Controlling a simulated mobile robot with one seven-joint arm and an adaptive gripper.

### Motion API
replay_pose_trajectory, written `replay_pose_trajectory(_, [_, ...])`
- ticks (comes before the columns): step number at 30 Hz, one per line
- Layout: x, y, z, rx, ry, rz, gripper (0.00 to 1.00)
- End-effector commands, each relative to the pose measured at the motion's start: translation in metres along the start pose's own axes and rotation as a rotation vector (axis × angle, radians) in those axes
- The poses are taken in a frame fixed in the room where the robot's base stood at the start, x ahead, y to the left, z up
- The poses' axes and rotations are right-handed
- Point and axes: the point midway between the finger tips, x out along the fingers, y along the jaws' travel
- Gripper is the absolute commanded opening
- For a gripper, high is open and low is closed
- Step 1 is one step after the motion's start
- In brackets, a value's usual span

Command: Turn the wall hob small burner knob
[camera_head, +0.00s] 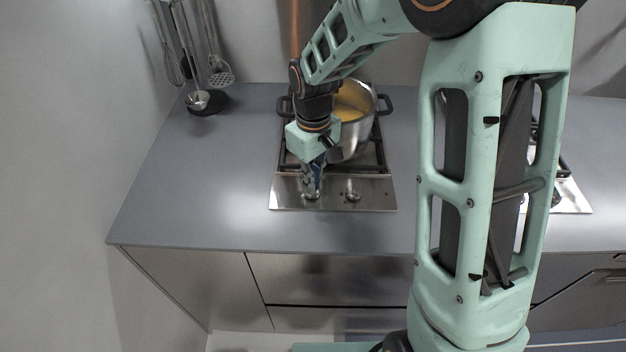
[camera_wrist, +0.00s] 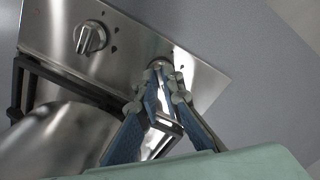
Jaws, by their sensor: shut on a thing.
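The wall hob (camera_head: 378,200) has a steel front panel with two round knobs; the panel also shows in the wrist view (camera_wrist: 130,62). My gripper (camera_head: 312,190) points down at the left knob (camera_head: 311,196) in the head view and is shut on it. In the wrist view my gripper's fingertips (camera_wrist: 161,76) close around this knob (camera_wrist: 159,63), which they partly hide. The other knob (camera_head: 352,196) is free, and it shows clearly in the wrist view (camera_wrist: 90,38) with small marks beside it. I cannot read which burner each knob serves.
A steel pot (camera_head: 352,150) with yellowish contents stands on the hob, close behind my gripper. The grey counter (camera_head: 205,190) is clear left of the hob. A second hob (camera_head: 572,197) is partly hidden by my arm.

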Motion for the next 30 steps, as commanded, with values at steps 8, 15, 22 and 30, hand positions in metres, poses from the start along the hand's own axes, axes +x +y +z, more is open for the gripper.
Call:
replay_pose_trajectory(8, [-0.0016,0.0012,-0.0004,-0.254,0.002,0.0,0.0])
replay_pose_trajectory(15, [-0.0013,0.0018,-0.0005,-0.435,0.001,0.0,0.0])
replay_pose_trajectory(22, [-0.0012,0.002,-0.0009,-0.549,0.001,0.001,0.0])
replay_pose_trajectory(30, [-0.0006,0.0023,-0.001,-0.604,0.001,0.001,0.0])
